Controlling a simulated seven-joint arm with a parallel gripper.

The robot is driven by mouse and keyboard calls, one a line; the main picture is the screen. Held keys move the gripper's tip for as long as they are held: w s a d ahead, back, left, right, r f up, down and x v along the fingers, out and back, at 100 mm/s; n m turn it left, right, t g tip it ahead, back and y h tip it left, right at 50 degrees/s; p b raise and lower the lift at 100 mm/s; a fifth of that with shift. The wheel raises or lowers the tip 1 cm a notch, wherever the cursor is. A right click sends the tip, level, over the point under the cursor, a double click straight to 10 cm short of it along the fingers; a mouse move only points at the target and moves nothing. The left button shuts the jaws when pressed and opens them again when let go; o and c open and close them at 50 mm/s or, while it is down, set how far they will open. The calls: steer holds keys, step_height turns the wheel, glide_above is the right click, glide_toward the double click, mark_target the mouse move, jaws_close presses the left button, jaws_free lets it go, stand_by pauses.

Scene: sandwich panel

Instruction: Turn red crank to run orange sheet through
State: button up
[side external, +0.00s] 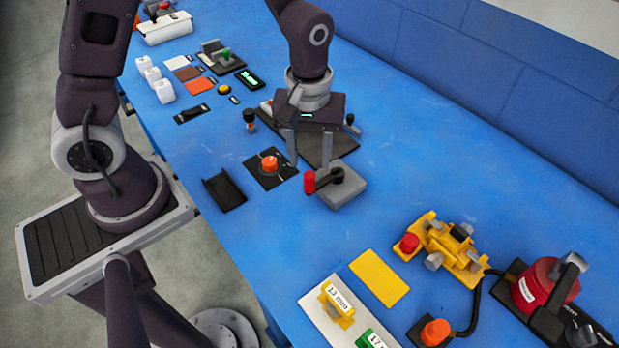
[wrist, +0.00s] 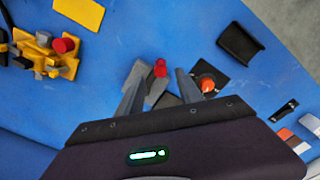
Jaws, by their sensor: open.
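The red crank handle (side external: 309,181) stands on a black arm attached to a grey block (side external: 345,190) in the middle of the blue table. My gripper (side external: 309,160) is open just above it, fingers pointing down. In the wrist view the red handle (wrist: 160,68) appears between the two fingertips (wrist: 160,80), and I see no contact. A flat orange sheet (side external: 199,86) lies at the far left of the table, beside brown and white sheets. Only part of an orange sheet (wrist: 285,134) shows in the wrist view. The block's far side is partly hidden by my gripper.
An orange knob on a black plate (side external: 270,165) and a black tray (side external: 224,190) lie left of the crank. A yellow device with a red button (side external: 408,243) and a yellow sheet (side external: 380,278) are toward the front right. Bare table lies right of the crank.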

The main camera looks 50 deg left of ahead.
mark_target(310, 175)
step_height(310, 175, down, 7)
steer(key=shift+f, duration=0.2)
jaws_close()
stand_by(1.4)
